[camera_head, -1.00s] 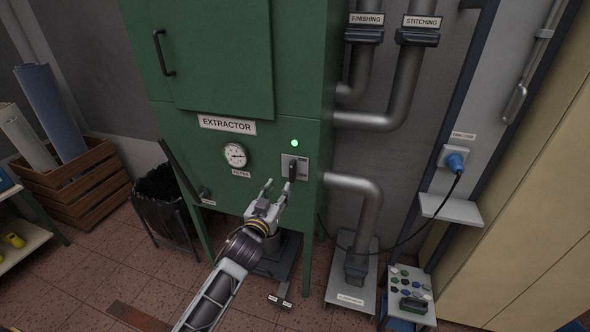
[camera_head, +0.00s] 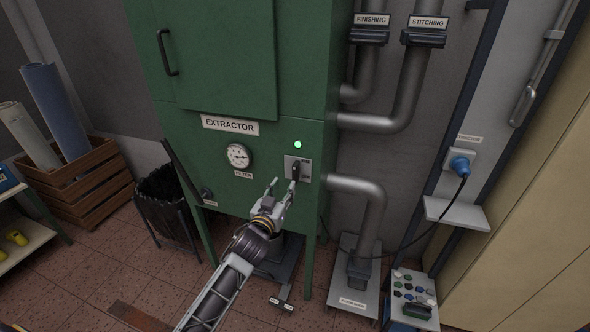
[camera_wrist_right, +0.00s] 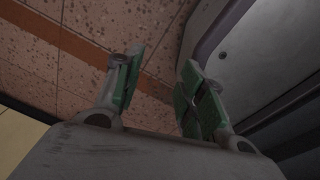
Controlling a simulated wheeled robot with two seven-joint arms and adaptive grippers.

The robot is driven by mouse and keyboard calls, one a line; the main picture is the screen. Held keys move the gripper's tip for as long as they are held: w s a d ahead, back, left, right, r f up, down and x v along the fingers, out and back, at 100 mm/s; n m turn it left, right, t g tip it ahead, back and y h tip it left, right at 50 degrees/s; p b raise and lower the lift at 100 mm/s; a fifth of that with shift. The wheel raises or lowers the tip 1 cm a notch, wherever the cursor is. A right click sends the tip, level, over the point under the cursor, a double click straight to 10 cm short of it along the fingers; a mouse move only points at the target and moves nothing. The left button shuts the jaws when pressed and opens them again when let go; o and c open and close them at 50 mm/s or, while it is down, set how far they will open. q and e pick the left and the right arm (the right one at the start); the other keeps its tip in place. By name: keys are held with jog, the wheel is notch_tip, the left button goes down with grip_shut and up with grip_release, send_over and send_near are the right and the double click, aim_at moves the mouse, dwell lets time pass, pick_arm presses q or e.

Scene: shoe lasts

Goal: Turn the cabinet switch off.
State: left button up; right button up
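The cabinet is the green extractor (camera_head: 225,100) at the middle of the head view. Its switch (camera_head: 296,171) is a dark lever on a light plate at the right of the front panel, below a lit green lamp (camera_head: 298,145). The lever stands about upright. My left gripper (camera_head: 282,187) is open just below and left of the switch, fingers pointing up toward it. I cannot tell whether a fingertip touches the lever. My right gripper (camera_wrist_right: 157,88) shows only in the right wrist view, open and empty, with the floor beyond it.
A dial gauge (camera_head: 238,156) sits left of the switch. Grey pipes (camera_head: 368,195) run along the cabinet's right side. A blue plug (camera_head: 458,164) with a black cable is at the wall. A dark bin (camera_head: 165,205) stands at the left. A grey surface (camera_wrist_right: 255,65) is close beside my right gripper.

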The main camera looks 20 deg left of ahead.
aim_at(294, 170)
pick_arm(q)
jog(key=shift+w+d, duration=0.1)
jog(key=shift+w, duration=3.05)
jog(key=shift+w+p, duration=0.3)
jog(key=shift+w, duration=0.7)
jog(key=shift+w+d, duration=0.1)
jog(key=shift+w, duration=1.85)
jog(key=shift+c, duration=0.5)
jog(key=c, duration=0.5)
jog(key=shift+c, duration=1.2)
grip_shut()
pick_arm(e)
jog(key=shift+s+a+r, duration=0.4)
jog(key=shift+s+a, duration=0.05)
jog(key=shift+a, duration=0.05)
